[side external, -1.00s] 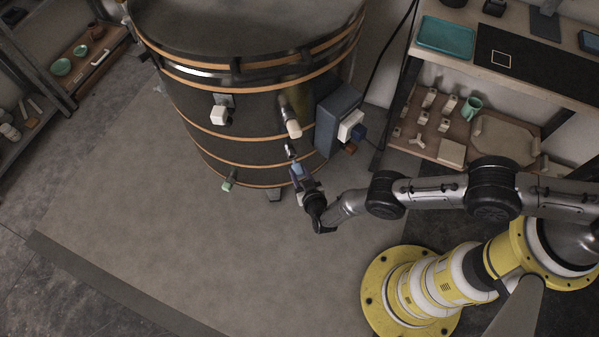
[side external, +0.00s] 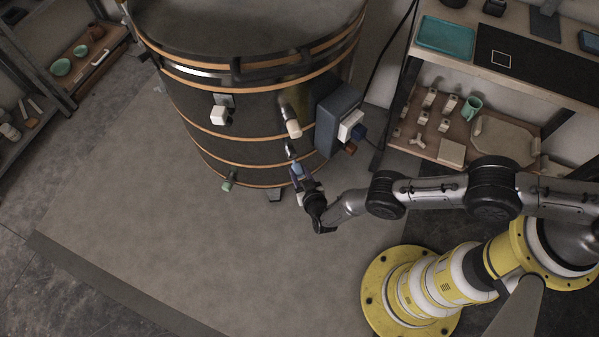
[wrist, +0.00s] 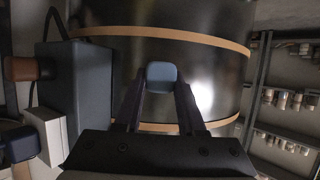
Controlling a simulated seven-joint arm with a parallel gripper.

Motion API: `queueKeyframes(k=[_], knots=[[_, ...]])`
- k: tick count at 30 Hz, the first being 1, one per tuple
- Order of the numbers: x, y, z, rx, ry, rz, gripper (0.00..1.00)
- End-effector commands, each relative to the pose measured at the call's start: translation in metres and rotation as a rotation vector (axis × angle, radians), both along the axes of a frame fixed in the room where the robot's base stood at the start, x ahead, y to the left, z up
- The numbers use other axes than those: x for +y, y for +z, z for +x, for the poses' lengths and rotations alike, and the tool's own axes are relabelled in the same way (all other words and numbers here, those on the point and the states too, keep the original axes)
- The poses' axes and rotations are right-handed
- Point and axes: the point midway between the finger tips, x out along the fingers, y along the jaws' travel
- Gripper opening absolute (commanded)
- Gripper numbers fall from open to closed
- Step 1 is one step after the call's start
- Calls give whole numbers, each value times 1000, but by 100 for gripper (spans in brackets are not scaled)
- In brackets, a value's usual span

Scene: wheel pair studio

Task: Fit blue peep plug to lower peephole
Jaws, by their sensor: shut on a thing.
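My gripper (side external: 301,177) is shut on the blue peep plug (side external: 297,168) at the lower front of the dark, round kiln (side external: 200,140). In the wrist view the plug's rounded blue end (wrist: 161,73) shows between the two fingertips, with the kiln wall behind it. A small metallic fitting (side external: 289,149), which looks like the lower peephole, is just beyond the plug. I cannot tell whether the plug touches it or is in it; the peephole is hidden behind the plug in the wrist view.
A cream plug (side external: 293,128) sticks out above my gripper. A blue-grey control box (side external: 338,117) is on the kiln to the right. Another white fitting (side external: 219,115) and a green-tipped one (side external: 228,184) are to the left. The floor in front is clear.

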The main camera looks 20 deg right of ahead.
Motion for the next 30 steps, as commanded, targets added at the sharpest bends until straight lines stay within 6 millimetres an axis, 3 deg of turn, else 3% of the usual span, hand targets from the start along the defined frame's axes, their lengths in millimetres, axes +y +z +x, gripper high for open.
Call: queueKeyframes(k=[14,30], knots=[[0,0,3,-1,0,1,0],[-1,0,19,0,-1,0,0]])
